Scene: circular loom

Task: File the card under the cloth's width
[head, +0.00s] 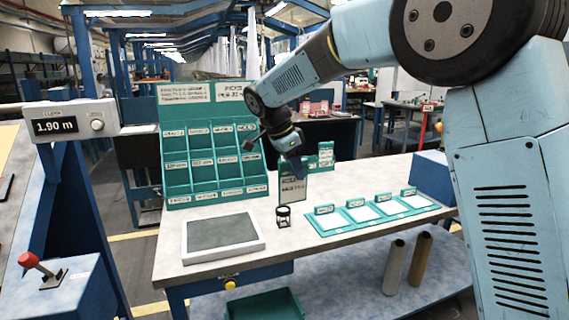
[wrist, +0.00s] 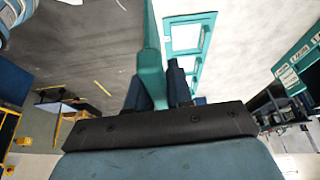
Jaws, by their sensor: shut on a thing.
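My gripper (head: 293,168) is shut on a card (head: 293,190) and holds it upright above the table. The card shows a pale face with dark print and a green band. In the wrist view the card (wrist: 152,62) is a thin teal edge between the two dark fingers of my gripper (wrist: 157,88). The green card rack (head: 206,196) stands at the table's back left, with several labelled pockets in rows, left of my gripper. The pocket labels are too small to read. A readout box (head: 75,120) at the left shows "1.90 m".
A white-framed grey panel (head: 187,245) lies at the table's front left. A small black magnifier stand (head: 283,216) stands below the card. Several labelled teal trays (head: 325,224) line the right. A small green labelled holder (head: 326,154) stands behind my gripper.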

